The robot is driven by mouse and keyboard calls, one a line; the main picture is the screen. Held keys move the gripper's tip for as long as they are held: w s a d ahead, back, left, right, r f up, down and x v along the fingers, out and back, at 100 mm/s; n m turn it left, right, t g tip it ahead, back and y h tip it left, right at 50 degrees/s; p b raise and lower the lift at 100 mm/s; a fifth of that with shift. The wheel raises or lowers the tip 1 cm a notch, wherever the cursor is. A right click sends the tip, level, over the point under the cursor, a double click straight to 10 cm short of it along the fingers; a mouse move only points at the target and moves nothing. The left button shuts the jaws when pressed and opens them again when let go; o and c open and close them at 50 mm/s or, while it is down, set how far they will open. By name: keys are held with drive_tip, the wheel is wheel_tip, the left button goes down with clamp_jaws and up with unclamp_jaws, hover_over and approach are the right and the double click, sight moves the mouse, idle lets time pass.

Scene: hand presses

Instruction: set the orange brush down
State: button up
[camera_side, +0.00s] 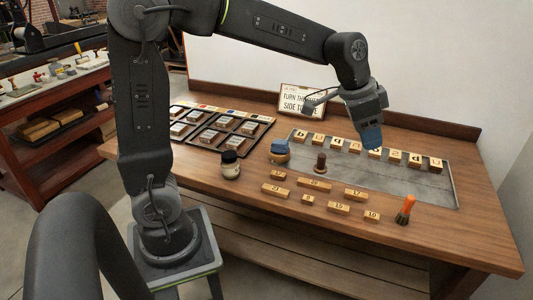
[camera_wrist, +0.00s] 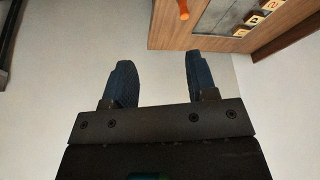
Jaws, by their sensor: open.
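The orange brush (camera_side: 406,208) stands upright on the wooden table near its front right edge, dark bristles down and orange handle up. My gripper (camera_side: 372,137) is up and to the left of it in the side view, apart from it, over the metal tray. In the wrist view my gripper (camera_wrist: 160,78) is open, with nothing between its two blue fingers. The brush's orange handle (camera_wrist: 183,10) shows at the top edge of that view, beyond the fingers, partly cut off.
The metal tray (camera_side: 415,186) holds a row of lettered blocks at its back. Several numbered wooden blocks (camera_side: 338,208) lie in front. A dark-handled stamp (camera_side: 319,163), a blue-topped jar (camera_side: 279,151) and a black-capped jar (camera_side: 230,165) stand to the left. A sign (camera_side: 301,101) stands behind.

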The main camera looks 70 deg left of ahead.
drive_tip(key=s+a+f+n+t+y, duration=0.1)
drive_tip(key=s+n, duration=0.4)
drive_tip(key=s, duration=1.6)
drive_tip(key=shift+s+a+y, duration=0.25)
drive_tip(key=shift+s+y, duration=0.1)
drive_tip(key=shift+y, duration=0.05)
